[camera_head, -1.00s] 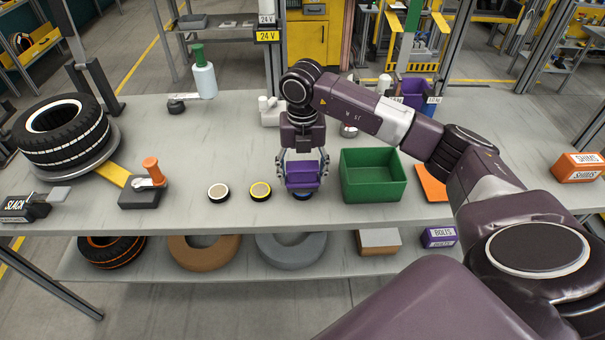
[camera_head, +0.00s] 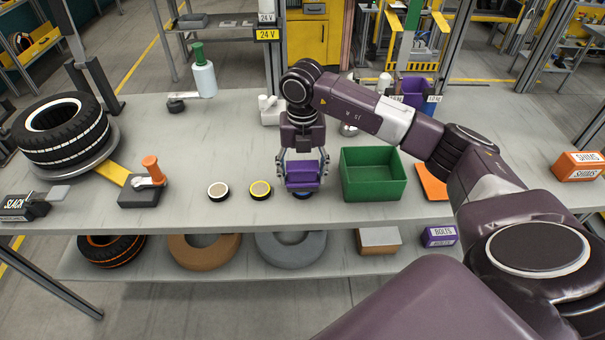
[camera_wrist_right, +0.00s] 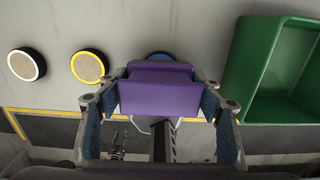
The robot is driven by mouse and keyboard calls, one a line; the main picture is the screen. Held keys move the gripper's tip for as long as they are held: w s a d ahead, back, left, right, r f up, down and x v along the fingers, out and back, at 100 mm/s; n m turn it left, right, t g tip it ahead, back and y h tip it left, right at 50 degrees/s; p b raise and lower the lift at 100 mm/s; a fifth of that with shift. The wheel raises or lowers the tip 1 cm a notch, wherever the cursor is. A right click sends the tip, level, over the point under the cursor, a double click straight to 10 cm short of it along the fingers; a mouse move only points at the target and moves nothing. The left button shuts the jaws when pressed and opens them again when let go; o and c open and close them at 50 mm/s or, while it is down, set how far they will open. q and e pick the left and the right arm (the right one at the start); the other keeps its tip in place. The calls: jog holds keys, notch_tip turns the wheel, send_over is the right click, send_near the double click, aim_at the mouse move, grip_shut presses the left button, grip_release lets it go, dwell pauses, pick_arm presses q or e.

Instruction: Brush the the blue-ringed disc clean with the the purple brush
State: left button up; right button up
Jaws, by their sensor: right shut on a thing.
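My right gripper (camera_head: 302,174) is shut on the purple brush (camera_head: 303,175), near the front edge of the table. The brush also fills the middle of the right wrist view (camera_wrist_right: 157,90), with a finger on each side of it. The blue-ringed disc (camera_head: 303,196) lies under the brush, mostly hidden; only a sliver of its blue rim shows. In the right wrist view a blue arc of the disc (camera_wrist_right: 160,56) shows just beyond the brush. I cannot tell whether the bristles touch the disc. My left gripper is not in view.
A yellow-ringed disc (camera_head: 260,190) and a white-ringed disc (camera_head: 218,191) lie to the left. A green bin (camera_head: 374,181) stands close on the right. A clamp with an orange knob (camera_head: 150,170) and a tyre (camera_head: 62,130) are further left.

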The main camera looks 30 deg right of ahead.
jog(key=shift+s+d+f, duration=0.1)
dwell(0.3)
jog(key=shift+s+d, duration=0.25)
jog(key=shift+d, duration=0.15)
jog(key=shift+a, duration=0.1)
jog(key=shift+w+a, duration=0.6)
jog(key=shift+a, duration=0.35)
jog(key=shift+s+d, duration=0.35)
jog(key=shift+d, duration=0.2)
jog(key=shift+s+d, duration=0.3)
jog(key=shift+d, duration=0.2)
jog(key=shift+w+a, duration=0.65)
jog(key=shift+a, duration=0.35)
jog(key=shift+s+d, duration=0.25)
jog(key=shift+d, duration=0.15)
dwell(0.9)
